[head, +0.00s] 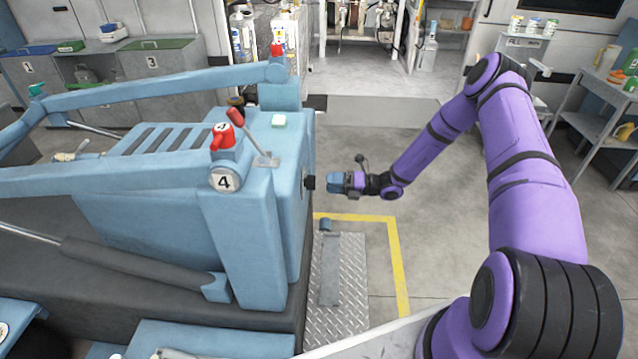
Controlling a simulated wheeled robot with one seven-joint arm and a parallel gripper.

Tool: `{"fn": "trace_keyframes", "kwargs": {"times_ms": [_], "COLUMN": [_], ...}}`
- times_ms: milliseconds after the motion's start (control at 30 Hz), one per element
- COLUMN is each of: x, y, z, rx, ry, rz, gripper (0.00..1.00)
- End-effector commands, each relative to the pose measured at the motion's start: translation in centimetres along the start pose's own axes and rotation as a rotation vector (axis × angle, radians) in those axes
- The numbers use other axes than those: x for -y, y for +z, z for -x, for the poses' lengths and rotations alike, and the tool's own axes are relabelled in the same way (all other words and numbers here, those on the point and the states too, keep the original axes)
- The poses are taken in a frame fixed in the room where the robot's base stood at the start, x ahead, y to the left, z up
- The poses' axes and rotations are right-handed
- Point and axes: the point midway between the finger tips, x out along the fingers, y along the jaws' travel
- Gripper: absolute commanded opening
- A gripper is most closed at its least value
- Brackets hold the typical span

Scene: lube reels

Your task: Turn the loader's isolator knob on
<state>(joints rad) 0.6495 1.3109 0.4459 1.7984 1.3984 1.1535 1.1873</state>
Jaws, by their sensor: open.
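The blue loader (235,225) fills the left half of the head view. A small black knob (309,182) sticks out from its right side face; it looks like the isolator knob, but its markings and turn position are too small to tell. My gripper (332,184) is just to the right of this knob, with its fingers pointing left at it. It is open and holds nothing visible. A narrow gap seems to separate the fingertips from the knob.
A red cap (222,139) and a red-handled lever (240,122) stand on the loader's top. A tread-plate step (345,285) lies below my gripper, beside a yellow floor line (396,265). A shelf cart (590,118) stands at the right. Open floor lies behind my gripper.

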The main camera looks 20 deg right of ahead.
Motion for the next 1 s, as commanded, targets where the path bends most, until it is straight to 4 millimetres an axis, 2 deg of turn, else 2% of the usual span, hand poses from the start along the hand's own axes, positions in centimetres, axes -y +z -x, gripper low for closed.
{"fn": "trace_keyframes", "kwargs": {"times_ms": [100, 300, 867, 1000], "x": [0.0, 0.0, 0.0, -0.7], "y": [0.1, 0.0, 0.0, 0.3], "z": [2.0, 4.0, 4.4, 4.3], "rx": [0.001, 0.000, 0.000, -0.022], "ry": [0.000, 0.000, 0.001, -0.001], "rz": [0.000, -0.001, 0.000, 0.024], "gripper": [0.75, 0.75, 0.75, 0.75]}}
